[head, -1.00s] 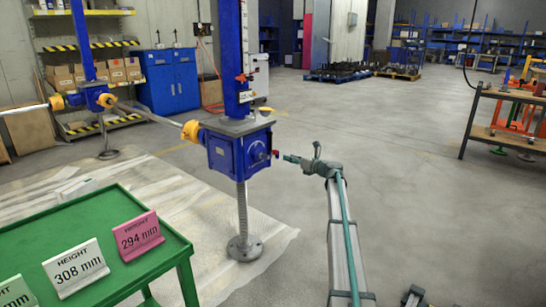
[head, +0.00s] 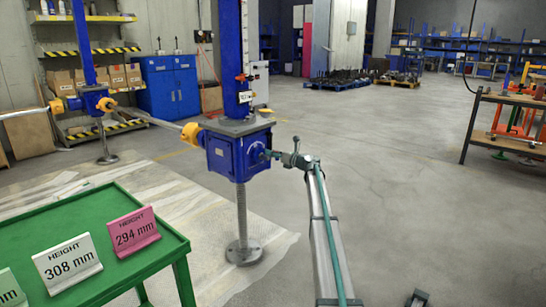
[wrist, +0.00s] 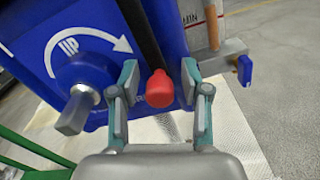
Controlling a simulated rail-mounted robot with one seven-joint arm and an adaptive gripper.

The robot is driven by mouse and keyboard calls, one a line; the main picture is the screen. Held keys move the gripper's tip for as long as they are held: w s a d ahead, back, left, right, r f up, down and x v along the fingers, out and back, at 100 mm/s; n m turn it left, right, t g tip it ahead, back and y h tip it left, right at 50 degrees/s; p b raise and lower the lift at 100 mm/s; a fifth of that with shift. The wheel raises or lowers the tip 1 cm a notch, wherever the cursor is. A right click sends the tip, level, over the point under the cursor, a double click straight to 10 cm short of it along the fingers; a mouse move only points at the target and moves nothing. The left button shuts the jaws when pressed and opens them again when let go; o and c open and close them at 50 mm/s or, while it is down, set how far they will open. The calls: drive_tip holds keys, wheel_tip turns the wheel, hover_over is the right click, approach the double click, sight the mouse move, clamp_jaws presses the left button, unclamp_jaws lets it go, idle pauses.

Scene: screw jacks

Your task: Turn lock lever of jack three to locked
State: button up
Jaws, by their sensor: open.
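The nearest jack is a blue gearbox housing (head: 238,150) on a threaded screw with a round foot. In the wrist view its blue face (wrist: 95,20) carries a white curved arrow marked UP. A black lever (wrist: 140,30) with a red rounded knob (wrist: 160,90) crosses the right part of that face. My gripper (wrist: 160,80) is open, with one finger on each side of the knob; I cannot tell whether either finger touches it. In the head view my gripper (head: 272,154) is at the housing's right side and hides the knob.
A grey shaft end (wrist: 76,113) juts out left of my fingers. A bracket with a blue tip (wrist: 245,70) is at the right. A green table (head: 100,200) with height signs stands front left.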

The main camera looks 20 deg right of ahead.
clamp_jaws()
idle(0.6)
